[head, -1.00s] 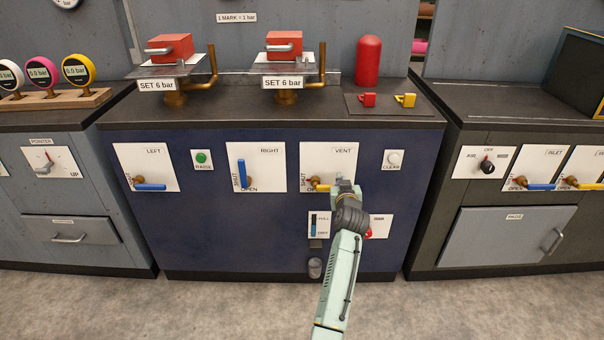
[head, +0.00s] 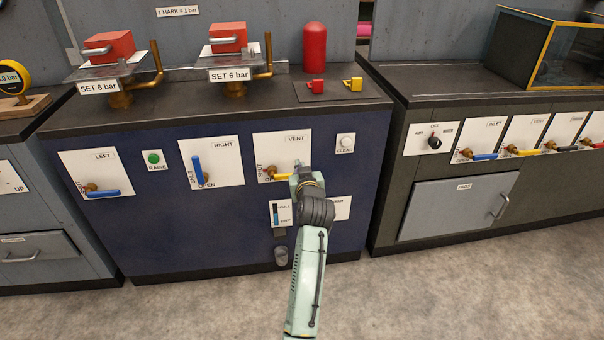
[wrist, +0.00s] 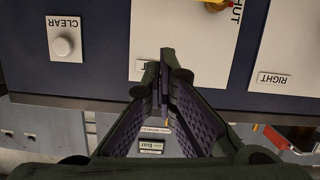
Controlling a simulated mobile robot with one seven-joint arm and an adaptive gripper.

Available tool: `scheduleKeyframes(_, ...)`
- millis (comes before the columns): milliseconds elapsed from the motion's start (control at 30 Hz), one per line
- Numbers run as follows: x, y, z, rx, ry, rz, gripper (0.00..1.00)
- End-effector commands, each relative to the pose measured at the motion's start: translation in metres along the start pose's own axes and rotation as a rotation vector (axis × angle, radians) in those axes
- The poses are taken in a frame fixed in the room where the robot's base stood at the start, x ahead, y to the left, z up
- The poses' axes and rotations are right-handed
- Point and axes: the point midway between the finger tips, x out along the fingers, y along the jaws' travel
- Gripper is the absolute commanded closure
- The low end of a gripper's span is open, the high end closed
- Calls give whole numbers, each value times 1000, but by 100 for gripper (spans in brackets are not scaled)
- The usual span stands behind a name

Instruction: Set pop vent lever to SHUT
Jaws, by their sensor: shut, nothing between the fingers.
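The VENT panel (head: 285,146) is a white plate on the blue cabinet. Its yellow lever (head: 278,177) lies about level, pointing right along the OPEN mark; SHUT is written up the left side. My gripper (head: 298,167) is shut and empty, in front of the panel's right part, by the lever's free end. It hides part of the panel; I cannot tell whether it touches the lever. The wrist view is upside down: the shut fingertips (wrist: 160,75) are over the VENT plate (wrist: 190,45), and a bit of yellow lever (wrist: 218,5) shows at the top edge.
The blue LEFT lever (head: 103,193) lies level and the blue RIGHT lever (head: 197,168) stands upright. A CLEAR button (head: 346,143) is right of the VENT panel. My arm covers part of the lower panels. Floor in front is clear.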

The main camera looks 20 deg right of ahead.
Motion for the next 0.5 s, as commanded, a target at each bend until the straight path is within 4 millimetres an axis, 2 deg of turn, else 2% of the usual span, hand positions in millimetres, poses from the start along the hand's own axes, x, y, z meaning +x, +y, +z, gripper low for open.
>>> scheduleKeyframes(200,-18,1,0,1,1,1,100)
scheduleKeyframes(500,-20,1,0,1,0,0,100)
